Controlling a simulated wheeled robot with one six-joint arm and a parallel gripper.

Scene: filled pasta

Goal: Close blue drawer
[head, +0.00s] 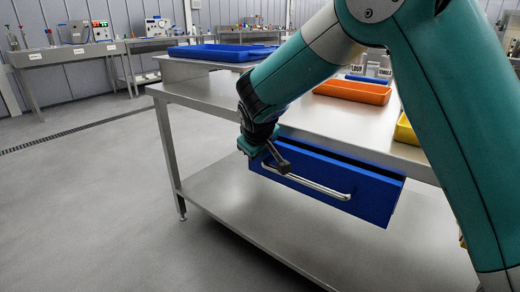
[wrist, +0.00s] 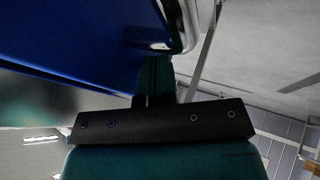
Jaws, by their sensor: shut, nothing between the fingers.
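The blue drawer (head: 330,187) sits under the steel table top in the head view and stands partly out from the table. Its bar handle (head: 312,184) runs along the drawer front. My gripper (head: 281,163) is at the left end of the drawer front, by the left end of the handle. In the wrist view the blue drawer front (wrist: 85,35) fills the upper left, with the curved handle end (wrist: 185,30) near the fingers. My gripper (wrist: 155,75) is shut with nothing in it. I cannot tell whether it touches the drawer.
On the steel table (head: 200,95) stand a blue tray (head: 215,53), an orange tray (head: 353,92) and a yellow tray (head: 406,131). A lower shelf (head: 255,215) lies beneath the drawer. The floor (head: 90,210) at the left is clear.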

